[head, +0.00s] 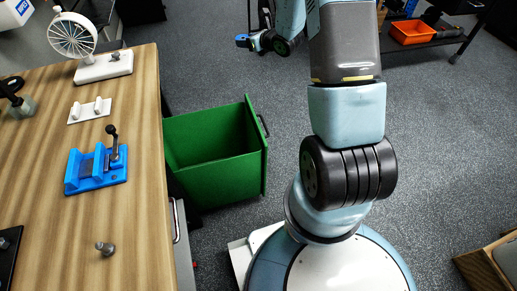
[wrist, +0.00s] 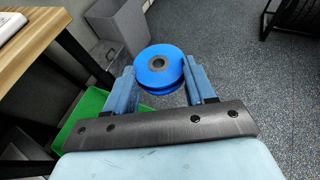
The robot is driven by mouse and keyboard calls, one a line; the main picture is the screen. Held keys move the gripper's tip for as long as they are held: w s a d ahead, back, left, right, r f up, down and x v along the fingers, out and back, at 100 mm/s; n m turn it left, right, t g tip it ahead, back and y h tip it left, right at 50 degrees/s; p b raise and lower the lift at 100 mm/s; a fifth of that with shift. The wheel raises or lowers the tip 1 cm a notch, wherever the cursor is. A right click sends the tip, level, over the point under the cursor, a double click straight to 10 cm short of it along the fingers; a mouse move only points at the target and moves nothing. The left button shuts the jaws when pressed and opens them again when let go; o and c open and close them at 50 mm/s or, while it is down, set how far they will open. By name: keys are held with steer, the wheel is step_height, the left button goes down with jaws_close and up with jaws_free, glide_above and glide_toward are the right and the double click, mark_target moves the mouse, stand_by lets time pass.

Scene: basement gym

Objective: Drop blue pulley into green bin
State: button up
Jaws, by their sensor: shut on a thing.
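The blue pulley (wrist: 158,68) is a round spool with a dark centre hole. In the wrist view my gripper (wrist: 160,82) is shut on it, with a finger on either side. In the head view my gripper (head: 246,40) is small and far off at the top, beyond the bin, with a bit of blue at its end. The green bin (head: 208,180) stands open on the floor beside the wooden table, and its inside looks empty from here. In the wrist view part of the green bin (wrist: 85,113) shows at lower left, left of and below the pulley.
The wooden table (head: 140,225) on the left carries a blue fixture (head: 92,172) with a lever, a white block (head: 90,110), a wheel on a stand (head: 75,40) and a small grey knob (head: 105,248). An orange tray (head: 413,32) sits on a low rack at top right.

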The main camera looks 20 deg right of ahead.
steer(key=s+a+f+n+g+y, duration=0.1)
steer(key=s+a+f+n+y, duration=0.1)
steer(key=a+f, duration=0.5)
steer(key=s+a+f+n+g+y, duration=0.1)
steer(key=s+a+f, duration=0.3)
steer(key=f, duration=0.9)
steer(key=s+a+f+n+g+y, duration=0.2)
steer(key=s+a+f+n+g, duration=0.1)
steer(key=a+f, duration=0.7)
steer(key=shift+f+n+y, duration=0.15)
steer(key=shift+n+y, duration=0.15)
steer(key=shift+n, duration=0.1)
steer(key=shift+s+a, duration=0.1)
steer(key=o, duration=1.1)
steer(key=v, duration=1.3)
steer(key=shift+d, duration=0.4)
